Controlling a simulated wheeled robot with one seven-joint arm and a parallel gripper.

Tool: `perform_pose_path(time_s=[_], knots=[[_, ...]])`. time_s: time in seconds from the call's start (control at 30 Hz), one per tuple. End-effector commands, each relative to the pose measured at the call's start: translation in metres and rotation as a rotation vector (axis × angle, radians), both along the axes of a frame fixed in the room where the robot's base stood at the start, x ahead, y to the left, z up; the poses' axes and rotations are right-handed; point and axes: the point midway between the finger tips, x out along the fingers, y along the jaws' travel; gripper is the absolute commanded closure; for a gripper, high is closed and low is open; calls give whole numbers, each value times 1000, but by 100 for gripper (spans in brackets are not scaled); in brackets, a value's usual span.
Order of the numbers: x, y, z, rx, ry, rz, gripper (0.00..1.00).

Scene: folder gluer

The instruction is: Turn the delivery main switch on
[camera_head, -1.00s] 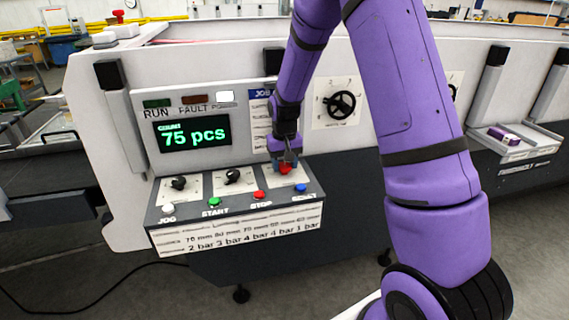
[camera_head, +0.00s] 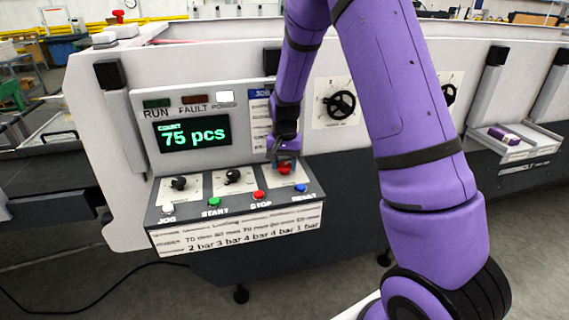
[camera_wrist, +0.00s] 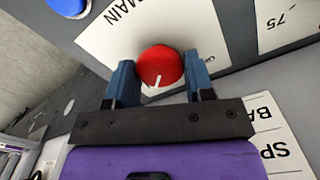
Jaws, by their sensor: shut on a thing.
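The delivery main switch is a red round knob (camera_wrist: 160,66) with a white pointer mark, on a white plate (camera_wrist: 110,38) lettered "MAIN" in the wrist view. In the head view the red knob (camera_head: 285,168) sits at the right end of the sloped control panel, partly hidden by my gripper. My gripper (camera_wrist: 158,82) has its two blue fingers on either side of the knob and is shut on it. In the head view my gripper (camera_head: 284,158) reaches down to the knob from above. The white mark points toward the gripper's palm in the wrist view.
The panel also bears two black knobs (camera_head: 179,183), a green start button (camera_head: 214,202), a red stop button (camera_head: 259,195) and a blue button (camera_head: 300,188). The display (camera_head: 192,134) reads "75 pcs". A black handwheel (camera_head: 341,104) stands right of my forearm.

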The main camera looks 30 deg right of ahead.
Motion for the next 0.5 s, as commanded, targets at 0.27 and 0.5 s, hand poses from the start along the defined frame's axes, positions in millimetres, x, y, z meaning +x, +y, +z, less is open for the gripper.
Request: perform_pose_path(time_s=[0.27, 0.5], knots=[[0, 0, 0, 0, -1, -1, 75], [0, 0, 0, 0, 0, 0, 26]])
